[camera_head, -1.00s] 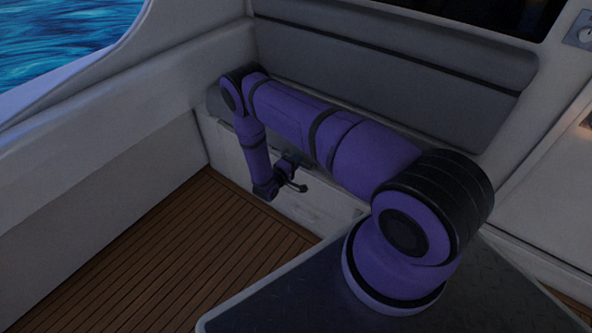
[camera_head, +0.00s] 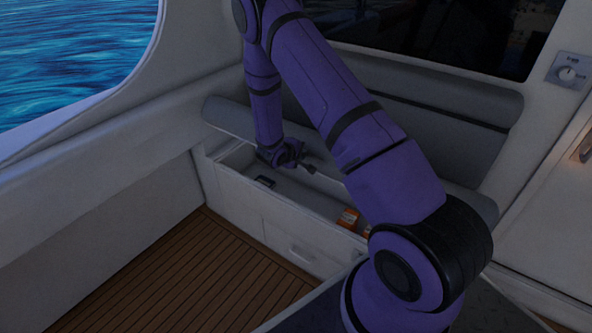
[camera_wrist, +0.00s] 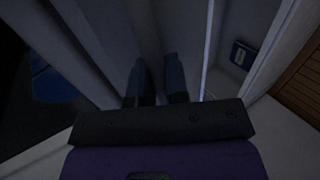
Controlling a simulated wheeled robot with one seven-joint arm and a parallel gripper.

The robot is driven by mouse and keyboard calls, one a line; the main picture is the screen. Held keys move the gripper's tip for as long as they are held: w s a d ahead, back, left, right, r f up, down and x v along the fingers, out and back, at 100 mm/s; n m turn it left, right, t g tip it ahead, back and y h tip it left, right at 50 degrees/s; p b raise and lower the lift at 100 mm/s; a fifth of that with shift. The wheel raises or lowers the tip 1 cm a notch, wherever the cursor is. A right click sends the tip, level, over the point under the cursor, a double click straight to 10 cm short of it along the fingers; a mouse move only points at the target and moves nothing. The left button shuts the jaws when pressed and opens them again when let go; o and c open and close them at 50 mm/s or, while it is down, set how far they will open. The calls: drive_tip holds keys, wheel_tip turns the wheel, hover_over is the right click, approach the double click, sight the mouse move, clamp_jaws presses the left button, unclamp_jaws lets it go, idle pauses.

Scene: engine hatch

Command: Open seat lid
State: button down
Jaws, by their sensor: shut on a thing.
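The grey seat lid (camera_head: 230,118) is raised and tilted up above the bench box (camera_head: 235,180), whose inside shows. My gripper (camera_head: 300,165) is at the lid's front edge, above the open box. In the wrist view my gripper's two dark fingers (camera_wrist: 157,85) reach forward along pale panels. The gripper is shut on the seat lid; the exact contact is too dark to make out. My arm hides the middle of the lid.
A dark blue item (camera_head: 265,182) lies in the box at the left and also shows in the wrist view (camera_wrist: 243,53). An orange box (camera_head: 348,218) stands farther right inside. The backrest (camera_head: 440,110) is behind the lid. The wooden floor (camera_head: 190,270) in front is clear.

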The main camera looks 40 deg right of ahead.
drive_tip(key=shift+g+y, duration=0.3)
drive_tip(key=shift+y, duration=0.5)
drive_tip(key=w+d+r, duration=0.1)
drive_tip(key=d+r, duration=0.1)
drive_tip(key=r, duration=0.1)
drive_tip(key=w+d+r, duration=0.1)
drive_tip(key=d+r, duration=0.2)
drive_tip(key=r, duration=0.1)
drive_tip(key=d+r, duration=0.2)
drive_tip(key=r, duration=0.1)
drive_tip(key=shift+w+d+r, duration=0.35)
drive_tip(key=shift+w+r, duration=0.05)
drive_tip(key=w+d+r, duration=0.2)
drive_tip(key=d+r, duration=0.2)
drive_tip(key=d, duration=0.2)
drive_tip(key=w+d+r, duration=0.2)
drive_tip(key=d+r, duration=0.2)
drive_tip(key=d, duration=0.2)
drive_tip(key=shift+w+d+r, duration=0.2)
drive_tip(key=shift+w, duration=0.1)
drive_tip(key=c, duration=1.1)
unclamp_jaws()
drive_tip(key=shift+c, duration=0.2)
drive_tip(key=shift+a, duration=0.1)
drive_tip(key=v, duration=1)
drive_tip(key=shift+r, duration=0.35)
drive_tip(key=shift+s+a, duration=0.15)
